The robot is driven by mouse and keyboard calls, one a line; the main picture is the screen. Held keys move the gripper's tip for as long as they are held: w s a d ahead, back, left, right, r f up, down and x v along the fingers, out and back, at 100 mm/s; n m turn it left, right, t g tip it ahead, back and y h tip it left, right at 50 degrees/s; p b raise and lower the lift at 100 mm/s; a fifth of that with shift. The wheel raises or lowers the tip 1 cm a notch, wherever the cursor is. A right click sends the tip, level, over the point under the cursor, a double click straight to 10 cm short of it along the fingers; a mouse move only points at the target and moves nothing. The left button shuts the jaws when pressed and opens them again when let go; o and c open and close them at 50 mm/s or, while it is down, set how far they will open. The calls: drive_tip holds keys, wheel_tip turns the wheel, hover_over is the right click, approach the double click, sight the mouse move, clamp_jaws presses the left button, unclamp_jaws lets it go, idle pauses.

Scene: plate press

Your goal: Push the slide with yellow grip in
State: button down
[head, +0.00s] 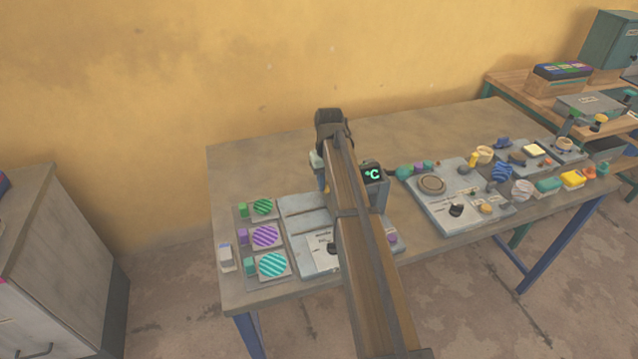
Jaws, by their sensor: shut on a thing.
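The plate press shows as a grey machine on the table, with a base (305,205), a labelled front and a dark box (373,173) with a lit "°C" display. My arm reaches from the bottom edge across the middle of the press and hides much of it. My arm ends in a dark wrist part above the back of the press.
Three striped discs, green (263,207), purple (265,236) and teal (272,265), lie left of the press. A grey panel (450,222) and several small coloured objects stand to the right. The table's back strip (265,155) is clear. A cabinet (55,265) stands at left.

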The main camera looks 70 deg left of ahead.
drive_tip(key=c, duration=1)
unclamp_jaws()
drive_tip(key=shift+w, duration=0.3)
drive_tip(key=shift+o, duration=0.2)
drive_tip(key=shift+s+r, duration=0.1)
wheel_tip(320, 180, up, 14)
drive_tip(key=shift+f, duration=0.2)
